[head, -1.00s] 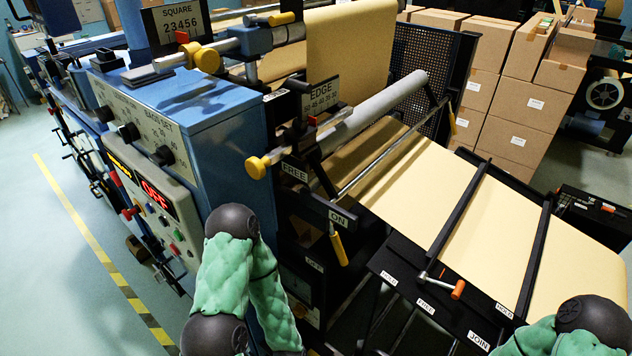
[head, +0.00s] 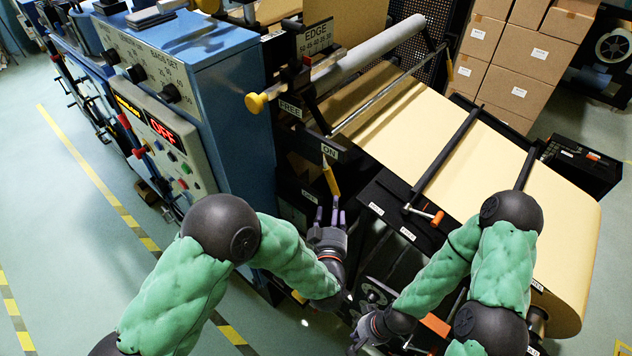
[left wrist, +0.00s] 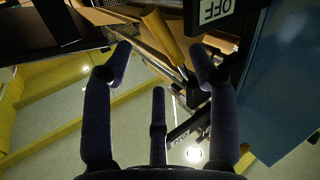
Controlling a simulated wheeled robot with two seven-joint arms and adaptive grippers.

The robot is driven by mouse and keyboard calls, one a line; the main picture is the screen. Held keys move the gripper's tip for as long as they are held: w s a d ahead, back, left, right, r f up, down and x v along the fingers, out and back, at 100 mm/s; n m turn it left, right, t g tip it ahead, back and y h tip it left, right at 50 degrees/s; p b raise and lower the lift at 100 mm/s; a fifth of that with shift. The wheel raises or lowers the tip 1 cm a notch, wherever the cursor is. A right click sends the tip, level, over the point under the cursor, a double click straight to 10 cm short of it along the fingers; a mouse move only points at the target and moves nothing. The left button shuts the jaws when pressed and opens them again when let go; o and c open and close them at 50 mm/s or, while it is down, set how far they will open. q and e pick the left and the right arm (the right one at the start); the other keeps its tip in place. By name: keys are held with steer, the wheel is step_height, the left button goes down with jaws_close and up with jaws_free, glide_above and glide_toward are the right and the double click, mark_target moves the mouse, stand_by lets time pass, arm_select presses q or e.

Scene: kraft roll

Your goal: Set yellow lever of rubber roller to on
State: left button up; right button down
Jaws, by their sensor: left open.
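The yellow lever (head: 330,179) hangs from the side of the roller stand, its handle just below the ON label (head: 329,152). The grey rubber roller (head: 367,55) lies above it. My left gripper (head: 326,213) is open just below the lever, fingers pointing up at it. In the left wrist view the yellow lever handle (left wrist: 163,36) shows beyond the spread fingertips, near the OFF label (left wrist: 215,9); I see no grip on it. My right gripper (head: 358,338) is low at the bottom of the head view; its fingers are too small and dark to read.
A blue machine cabinet (head: 225,85) with a red OFF display stands left of the lever. A sloped table with kraft paper (head: 480,185) and an orange-handled crank (head: 425,214) is at right. Stacked cartons (head: 515,60) stand behind. Floor at left is open.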

mark_target(333, 182)
arm_select(q)
steer(key=shift+t+y, duration=0.4)
steer(key=w, duration=0.3)
steer(key=w+r, duration=0.1)
steer(key=w, duration=0.3)
steer(key=w+r, duration=0.1)
steer(key=w, duration=0.2)
steer(key=shift+w+a+b, duration=0.15)
steer(key=shift+a+b, duration=0.05)
steer(key=shift+b, duration=0.2)
jaws_close()
